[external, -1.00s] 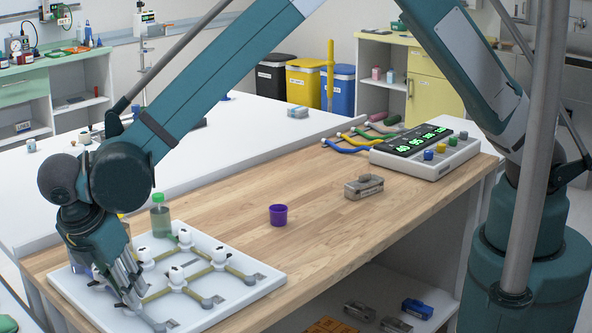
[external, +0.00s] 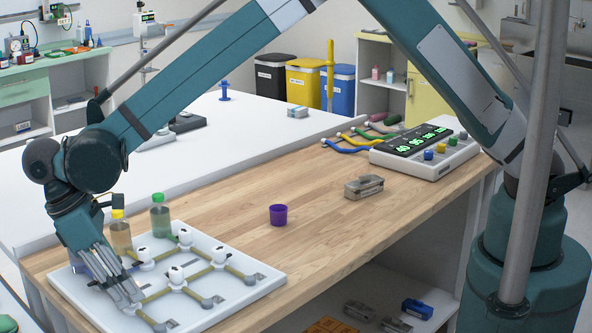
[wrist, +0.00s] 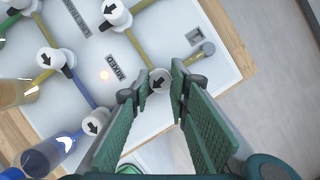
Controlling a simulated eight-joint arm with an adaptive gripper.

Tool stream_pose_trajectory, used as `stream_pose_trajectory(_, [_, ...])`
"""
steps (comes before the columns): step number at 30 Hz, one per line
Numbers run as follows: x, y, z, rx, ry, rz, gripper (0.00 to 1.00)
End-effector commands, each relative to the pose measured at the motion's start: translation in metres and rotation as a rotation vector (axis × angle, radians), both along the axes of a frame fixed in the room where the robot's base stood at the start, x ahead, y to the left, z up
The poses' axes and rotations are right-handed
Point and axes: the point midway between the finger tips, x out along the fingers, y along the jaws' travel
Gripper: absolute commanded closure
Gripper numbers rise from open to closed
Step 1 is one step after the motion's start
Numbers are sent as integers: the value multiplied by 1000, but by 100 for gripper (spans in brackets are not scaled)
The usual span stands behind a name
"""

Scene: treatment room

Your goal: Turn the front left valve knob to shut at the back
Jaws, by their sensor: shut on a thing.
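The white valve board (external: 262,287) lies on the wooden bench with pipes and white valve knobs with black arrows. My gripper (external: 128,299) points down at the board's front left. In the wrist view its green-padded fingers (wrist: 160,88) are shut on a white knob (wrist: 158,77). Its black arrow points toward the lower left, partly hidden by the fingers. My gripper hides this knob in the external view.
Bottles with a yellow cap (external: 120,238) and a green cap (external: 160,218) stand behind the board. A blue-filled bottle (wrist: 50,155) stands close to my gripper. A purple cup (external: 278,215) and a grey metal item (external: 363,187) stand to the right on the bench.

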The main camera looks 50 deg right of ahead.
Motion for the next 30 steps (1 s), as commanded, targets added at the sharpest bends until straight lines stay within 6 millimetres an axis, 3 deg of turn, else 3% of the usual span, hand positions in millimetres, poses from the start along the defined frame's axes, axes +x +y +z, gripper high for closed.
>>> stream_pose_trajectory(9, [1, -1, 0, 1, 0, -158, 93])
stream_pose_trajectory(25, [1, 0, 0, 2, -1, -190, 93])
stream_pose_trajectory(26, [1, 0, 0, 2, -1, -190, 79])
stream_pose_trajectory(28, [1, -1, 0, 1, -2, -189, 69])
stream_pose_trajectory(30, [1, -1, 0, 0, -1, -189, 67])
